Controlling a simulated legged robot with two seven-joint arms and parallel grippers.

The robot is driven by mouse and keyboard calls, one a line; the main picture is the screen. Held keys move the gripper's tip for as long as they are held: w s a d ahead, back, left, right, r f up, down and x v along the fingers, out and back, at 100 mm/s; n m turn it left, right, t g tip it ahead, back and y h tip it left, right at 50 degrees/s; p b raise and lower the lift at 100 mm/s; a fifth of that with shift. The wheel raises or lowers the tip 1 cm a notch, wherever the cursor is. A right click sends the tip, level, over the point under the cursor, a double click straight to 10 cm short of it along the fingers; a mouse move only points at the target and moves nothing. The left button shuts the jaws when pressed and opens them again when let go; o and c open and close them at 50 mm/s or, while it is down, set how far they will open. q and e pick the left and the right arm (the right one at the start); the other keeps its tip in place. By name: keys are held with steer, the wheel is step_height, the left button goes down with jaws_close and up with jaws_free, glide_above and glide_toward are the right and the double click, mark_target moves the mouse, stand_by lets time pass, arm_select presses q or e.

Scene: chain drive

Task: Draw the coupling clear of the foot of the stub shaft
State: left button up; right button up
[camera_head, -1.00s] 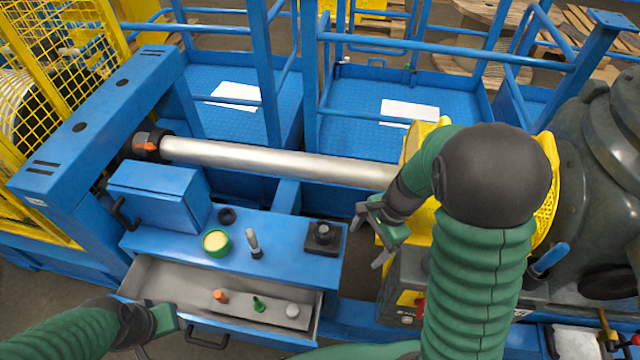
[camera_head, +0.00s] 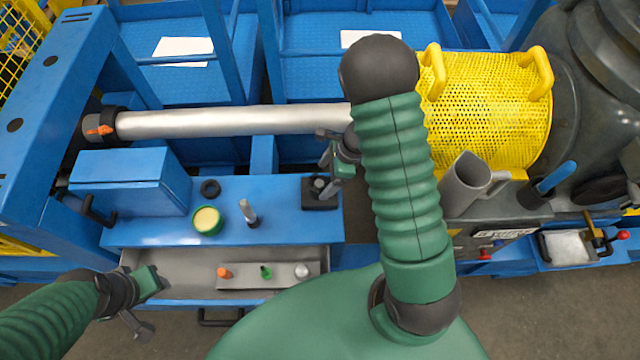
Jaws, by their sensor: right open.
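A small black square block (camera_head: 320,200) stands at the right end of the blue bench, with a short round part (camera_head: 319,184) rising from its top. I take these for the stub shaft's foot and the coupling; where one ends and the other begins is too small to tell. My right gripper (camera_head: 335,174) is open, pointing down right beside and above the round part, partly covering the block's right side. I cannot tell whether its fingers touch it. My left gripper (camera_head: 153,306) looks open and empty at the left front corner of the drawer.
The blue bench (camera_head: 280,225) also carries a black ring (camera_head: 210,188), a green-rimmed yellow pot (camera_head: 207,220) and a grey-handled tool (camera_head: 249,213). An open drawer (camera_head: 190,270) holds small parts. A long silver shaft (camera_head: 230,121) runs behind; a yellow mesh guard (camera_head: 490,115) stands right.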

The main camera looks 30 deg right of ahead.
mark_target(321, 183)
steer(key=f, duration=0.1)
steer(key=a+f, duration=0.2)
steer(key=shift+w+a+f+b, duration=0.25)
steer(key=shift+f+b, duration=0.05)
steer(key=shift+w+d+f, duration=0.15)
steer(key=shift+d+f, duration=0.2)
steer(key=shift+f, duration=0.05)
steer(key=shift+d, duration=0.3)
steer(key=shift+a+r, duration=0.1)
steer(key=shift+a, duration=0.3)
steer(key=c, duration=1)
steer(key=shift+d, duration=0.15)
jaws_close()
